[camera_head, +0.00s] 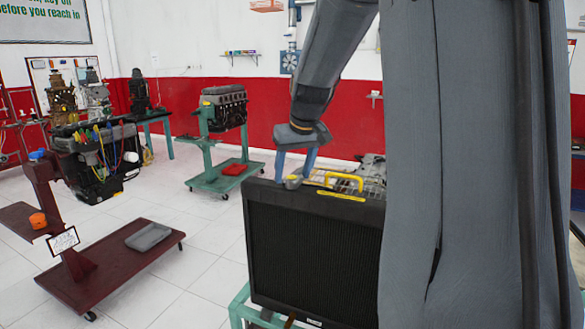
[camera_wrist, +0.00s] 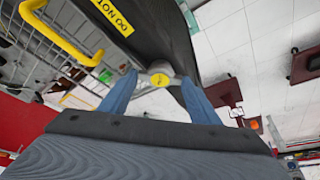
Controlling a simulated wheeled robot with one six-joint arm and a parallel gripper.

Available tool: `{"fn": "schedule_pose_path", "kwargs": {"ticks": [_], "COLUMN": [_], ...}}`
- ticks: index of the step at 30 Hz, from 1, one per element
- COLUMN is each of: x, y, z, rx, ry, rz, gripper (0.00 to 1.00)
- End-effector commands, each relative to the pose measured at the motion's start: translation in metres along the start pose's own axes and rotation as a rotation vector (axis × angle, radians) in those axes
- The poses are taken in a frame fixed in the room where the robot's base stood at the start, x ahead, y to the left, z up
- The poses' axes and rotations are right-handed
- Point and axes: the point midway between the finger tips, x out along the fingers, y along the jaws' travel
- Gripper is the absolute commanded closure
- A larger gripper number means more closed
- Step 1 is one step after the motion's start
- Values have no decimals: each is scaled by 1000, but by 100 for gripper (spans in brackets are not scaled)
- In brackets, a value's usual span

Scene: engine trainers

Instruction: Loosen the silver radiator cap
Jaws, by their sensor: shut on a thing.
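The silver radiator cap (camera_wrist: 160,70) shows between the blue fingers of my gripper (camera_wrist: 163,88) in the wrist view. It has a yellow label in its middle. In the head view my gripper (camera_head: 295,168) points down at the top left of the black radiator (camera_head: 315,255), with the cap (camera_head: 292,182) partly hidden at its fingertips. The fingers are shut on the cap, one on each side. The radiator's dark top also shows in the wrist view (camera_wrist: 150,25).
A green engine stand (camera_head: 215,178) is behind to the left. A dark red stand (camera_head: 110,260) is at front left. White floor lies between them.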

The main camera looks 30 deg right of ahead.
Motion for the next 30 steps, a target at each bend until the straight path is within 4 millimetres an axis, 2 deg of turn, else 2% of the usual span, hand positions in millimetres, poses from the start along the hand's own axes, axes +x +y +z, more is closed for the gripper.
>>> {"fn": "schedule_pose_path", "kwargs": {"ticks": [18, 30], "x": [2, 1], "y": [6, 7], "z": [-2, -2], "rx": [-510, -687], "ry": [0, -2], "rz": [-211, -284], "gripper": [66, 66]}}
